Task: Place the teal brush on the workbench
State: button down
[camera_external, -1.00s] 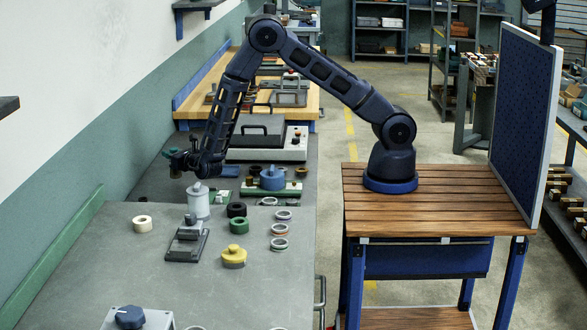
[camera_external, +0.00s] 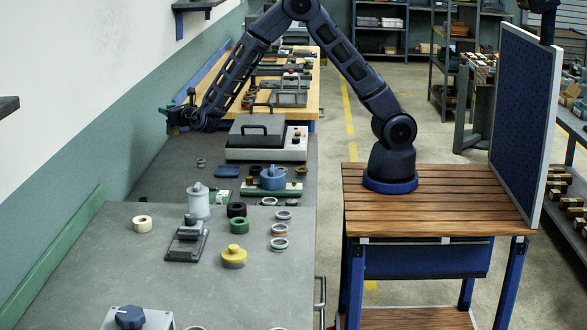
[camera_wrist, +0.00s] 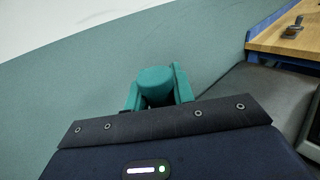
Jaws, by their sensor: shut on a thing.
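My gripper (camera_external: 178,115) is raised at the left, over the far part of the grey workbench and close to the wall. It is shut on the teal brush, which shows in the wrist view (camera_wrist: 155,82) as a rounded teal body between the fingers. The brush's lower end is hidden there, and in the external view it is too small and dark to make out clearly. The grey workbench top (camera_external: 100,270) runs along the wall, with a farther grey section (camera_external: 165,170) below my gripper. The brush is in the air, apart from the bench.
A grey lidded machine (camera_external: 262,138), a blue round part (camera_external: 272,178) and a white canister (camera_external: 198,203) stand on the bench. Several rings, a yellow knobbed part (camera_external: 234,257) and a dark clamp block (camera_external: 187,240) lie nearer. Bare surface shows at front left.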

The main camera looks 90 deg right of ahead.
jog(key=shift+a, duration=0.1)
jog(key=s+a+r+n+t+y, duration=0.1)
jog(key=s+a+r, duration=0.15)
jog(key=a, duration=0.85)
jog(key=s+a+r+n+t+y, duration=0.1)
jog(key=s+a, duration=0.2)
jog(key=a, duration=0.8)
jog(key=s+a+r+n+t+y, duration=0.1)
jog(key=s+a+y, duration=0.15)
jog(key=a, duration=0.85)
jog(key=s+a+r+n+y, duration=0.1)
jog(key=s+a+r+y, duration=0.1)
jog(key=s+a, duration=1)
jog(key=s+a+r+n+y, duration=0.1)
jog(key=s+a+r, duration=0.1)
jog(key=s+a, duration=1)
jog(key=f, duration=1.3)
jog(key=w+f, duration=0.1)
jog(key=f, duration=0.6)
jog(key=shift+a+f, duration=0.1)
jog(key=shift+a, duration=0.15)
jog(key=shift+f, duration=0.1)
jog(key=c, duration=1.2)
grip_release()
